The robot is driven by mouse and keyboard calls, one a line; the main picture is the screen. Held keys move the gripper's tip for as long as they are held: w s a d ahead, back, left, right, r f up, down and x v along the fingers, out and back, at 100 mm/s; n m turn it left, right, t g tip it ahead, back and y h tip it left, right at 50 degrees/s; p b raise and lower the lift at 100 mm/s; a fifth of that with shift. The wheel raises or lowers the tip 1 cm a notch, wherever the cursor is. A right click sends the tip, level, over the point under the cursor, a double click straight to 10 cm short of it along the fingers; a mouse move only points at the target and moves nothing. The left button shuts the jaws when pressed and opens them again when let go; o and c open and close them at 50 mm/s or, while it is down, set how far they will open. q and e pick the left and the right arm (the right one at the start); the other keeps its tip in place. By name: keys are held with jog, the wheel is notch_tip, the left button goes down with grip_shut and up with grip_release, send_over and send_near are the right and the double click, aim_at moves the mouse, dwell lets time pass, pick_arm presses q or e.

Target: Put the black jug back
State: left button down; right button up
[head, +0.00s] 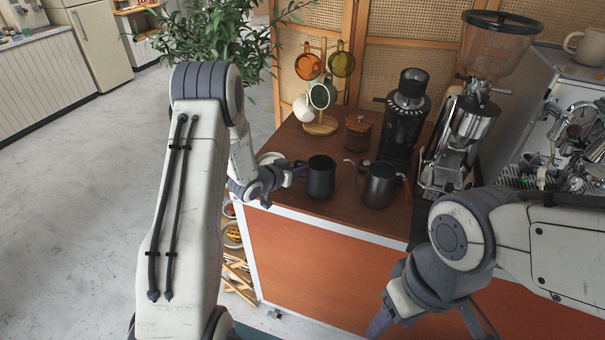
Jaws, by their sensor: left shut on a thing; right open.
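The black jug (321,180) is on or just above the brown counter top, near its front left; I cannot tell if its base touches. My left gripper (303,170) is shut on the jug from its left side, and the fingertips are partly hidden against it. My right gripper (424,330) is open and empty, low in front of the counter's orange front panel, partly cut off by the bottom edge of the view.
A dark gooseneck kettle (379,186) stands close to the right of the jug. Behind are a wooden box (358,134), a mug tree (321,124), a black grinder (405,120) and a larger grinder (470,125). A white dish (270,158) lies left. The espresso machine (560,110) is at right.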

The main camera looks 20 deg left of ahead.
pick_arm(q)
jog(key=shift+f, duration=0.95)
jog(key=shift+f, duration=0.2)
jog(key=c, duration=0.9)
grip_release()
jog(key=shift+c, duration=0.2)
jog(key=shift+r, duration=0.1)
